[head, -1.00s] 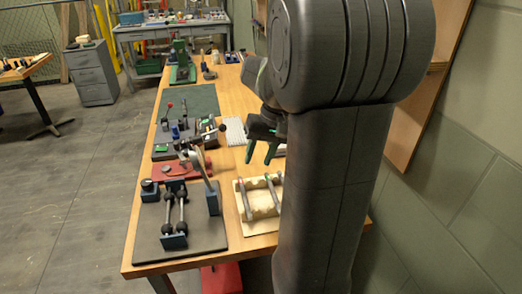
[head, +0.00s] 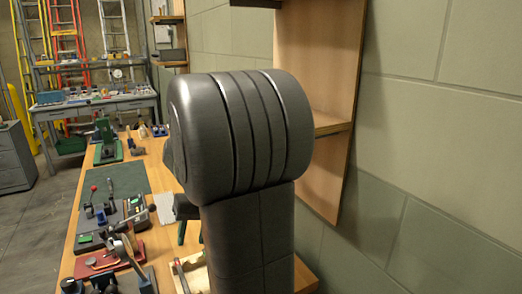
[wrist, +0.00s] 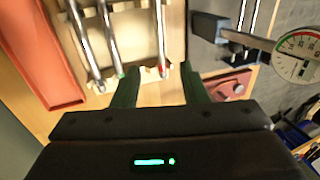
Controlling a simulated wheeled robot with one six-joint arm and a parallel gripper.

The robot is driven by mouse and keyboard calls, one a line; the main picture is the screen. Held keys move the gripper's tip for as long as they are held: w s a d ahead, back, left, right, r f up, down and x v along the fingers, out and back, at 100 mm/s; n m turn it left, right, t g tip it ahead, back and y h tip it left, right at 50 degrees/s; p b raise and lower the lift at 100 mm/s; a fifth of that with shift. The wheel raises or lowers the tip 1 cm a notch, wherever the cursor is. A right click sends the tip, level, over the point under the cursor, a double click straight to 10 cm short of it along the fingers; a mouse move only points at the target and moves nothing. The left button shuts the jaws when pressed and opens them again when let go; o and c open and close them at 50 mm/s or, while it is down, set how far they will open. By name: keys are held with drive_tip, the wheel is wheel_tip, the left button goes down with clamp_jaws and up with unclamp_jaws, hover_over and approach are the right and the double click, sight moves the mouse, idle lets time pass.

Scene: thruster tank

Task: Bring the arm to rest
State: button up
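My gripper (wrist: 160,78) shows in the wrist view with its two green fingers apart and nothing held between them. In the head view my arm's large grey links hide most of it, and only the dark gripper body and green fingers (head: 190,232) show beside the arm, above the workbench (head: 150,185). In the wrist view the fingertips are near the edge of a light wooden rack (wrist: 130,30) with several metal rods (wrist: 160,35). How high the gripper is above the rack I cannot tell.
A dial gauge (wrist: 295,58) on a bar and a red block (wrist: 228,86) lie right of the fingers in the wrist view. A red tray (wrist: 40,60) is at left. In the head view a wooden wall shelf (head: 320,130) stands right of my arm.

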sight(184, 278)
drive_tip(key=x, duration=1.1)
drive_tip(key=shift+s+a+f, duration=0.1)
drive_tip(key=shift+a+f, duration=0.05)
drive_tip(key=shift+f, duration=0.25)
drive_tip(key=shift+r+p, duration=0.7)
drive_tip(key=shift+r, duration=0.7)
drive_tip(key=shift+f, duration=0.15)
